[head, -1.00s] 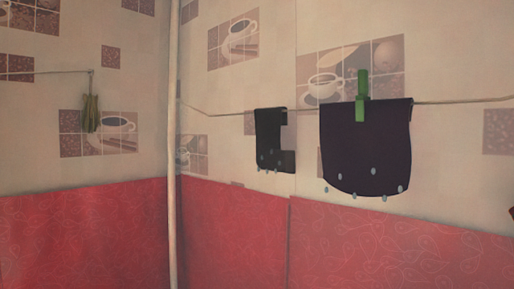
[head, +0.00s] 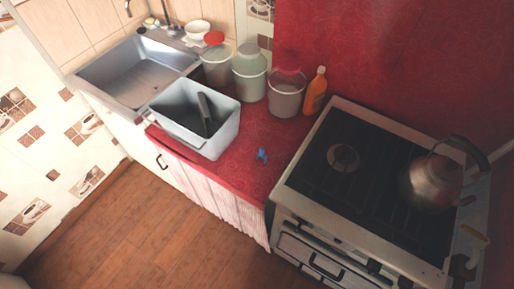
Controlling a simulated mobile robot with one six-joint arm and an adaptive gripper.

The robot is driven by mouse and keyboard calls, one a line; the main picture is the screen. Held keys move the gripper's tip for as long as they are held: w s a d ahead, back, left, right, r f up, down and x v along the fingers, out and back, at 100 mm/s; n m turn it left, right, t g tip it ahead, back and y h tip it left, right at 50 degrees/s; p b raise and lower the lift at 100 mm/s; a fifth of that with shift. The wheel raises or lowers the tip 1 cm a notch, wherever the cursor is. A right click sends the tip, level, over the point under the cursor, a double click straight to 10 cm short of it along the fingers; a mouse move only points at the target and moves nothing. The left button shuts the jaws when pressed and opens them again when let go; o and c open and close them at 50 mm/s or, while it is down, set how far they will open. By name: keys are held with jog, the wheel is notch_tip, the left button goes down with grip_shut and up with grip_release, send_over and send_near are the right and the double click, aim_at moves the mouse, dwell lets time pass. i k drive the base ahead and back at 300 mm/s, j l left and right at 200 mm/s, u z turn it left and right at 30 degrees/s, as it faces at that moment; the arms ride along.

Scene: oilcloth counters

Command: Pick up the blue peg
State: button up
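A small blue peg (head: 262,155) lies on the red oilcloth counter (head: 245,178), between the grey bin and the stove. It is too small to make out its exact shape. My gripper is not in view.
A grey bin (head: 222,136) with a dark item inside stands left of the peg. Several lidded buckets (head: 286,98) and an orange bottle (head: 316,92) stand behind it. The stove (head: 335,205) with a kettle (head: 432,186) is at right, the sink (head: 135,70) at left. Wooden floor (head: 150,230) is clear.

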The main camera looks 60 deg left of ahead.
aim_at(261, 154)
jog(key=u, duration=2.25)
jog(key=z, duration=3)
jog(key=u, duration=3)
jog(key=i+j, duration=0.3)
jog(key=i, duration=0.15)
jog(key=i+j+z, duration=0.1)
jog(key=i+j, duration=0.2)
jog(key=i, duration=0.15)
